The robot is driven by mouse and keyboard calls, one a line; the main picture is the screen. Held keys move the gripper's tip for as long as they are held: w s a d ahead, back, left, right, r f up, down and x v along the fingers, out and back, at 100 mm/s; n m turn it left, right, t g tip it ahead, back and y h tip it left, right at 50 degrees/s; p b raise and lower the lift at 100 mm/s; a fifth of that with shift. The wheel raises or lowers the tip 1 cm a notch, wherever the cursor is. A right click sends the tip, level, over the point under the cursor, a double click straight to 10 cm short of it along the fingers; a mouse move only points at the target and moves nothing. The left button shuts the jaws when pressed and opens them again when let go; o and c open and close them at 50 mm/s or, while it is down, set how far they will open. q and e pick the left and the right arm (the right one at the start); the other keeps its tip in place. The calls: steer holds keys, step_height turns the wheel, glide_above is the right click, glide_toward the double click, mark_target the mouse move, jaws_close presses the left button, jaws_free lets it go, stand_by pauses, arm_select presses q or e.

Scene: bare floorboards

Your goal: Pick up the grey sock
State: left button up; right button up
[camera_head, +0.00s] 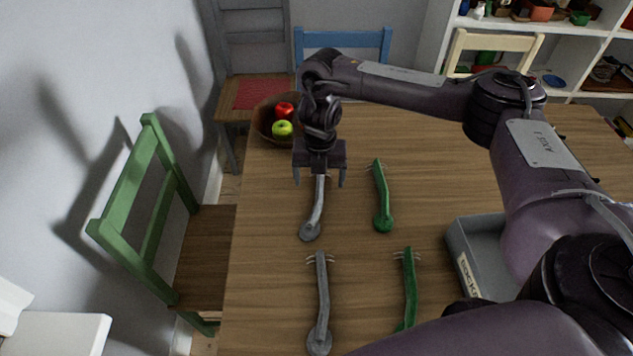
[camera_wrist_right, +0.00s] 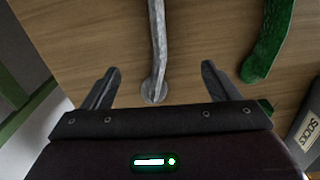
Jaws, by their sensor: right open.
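Two long, thin grey socks lie on the wooden table (camera_head: 270,200). The far grey sock (camera_head: 318,208) is below my right gripper (camera_head: 319,183), and the near grey sock (camera_head: 322,300) lies closer to me. My right gripper is open and points down, with nothing held. In the right wrist view, a grey sock (camera_wrist_right: 158,40) runs between the two spread fingers (camera_wrist_right: 163,70). I cannot tell whether the fingers are level with it. My left gripper is out of view.
Two green socks lie to the right, one far (camera_head: 382,200) and one near (camera_head: 410,285). A grey box (camera_head: 458,240) labelled SOCKS is right of them, partly hidden by my arm. A fruit bowl (camera_head: 264,125) stands at the far left. Chairs surround the table.

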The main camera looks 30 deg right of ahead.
mark_target(319, 201)
step_height(319, 201, down, 3)
steer(key=shift+s+b, duration=0.15)
steer(key=shift+b, duration=0.35)
step_height(319, 201, down, 4)
steer(key=shift+s+a+f+b, duration=0.1)
steer(key=shift+f+b, duration=0.1)
steer(key=shift+b, duration=0.55)
steer(key=shift+f, duration=0.1)
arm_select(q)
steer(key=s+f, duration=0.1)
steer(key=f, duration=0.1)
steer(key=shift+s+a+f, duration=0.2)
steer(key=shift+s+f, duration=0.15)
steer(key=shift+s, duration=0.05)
arm_select(e)
steer(key=c, duration=1.1)
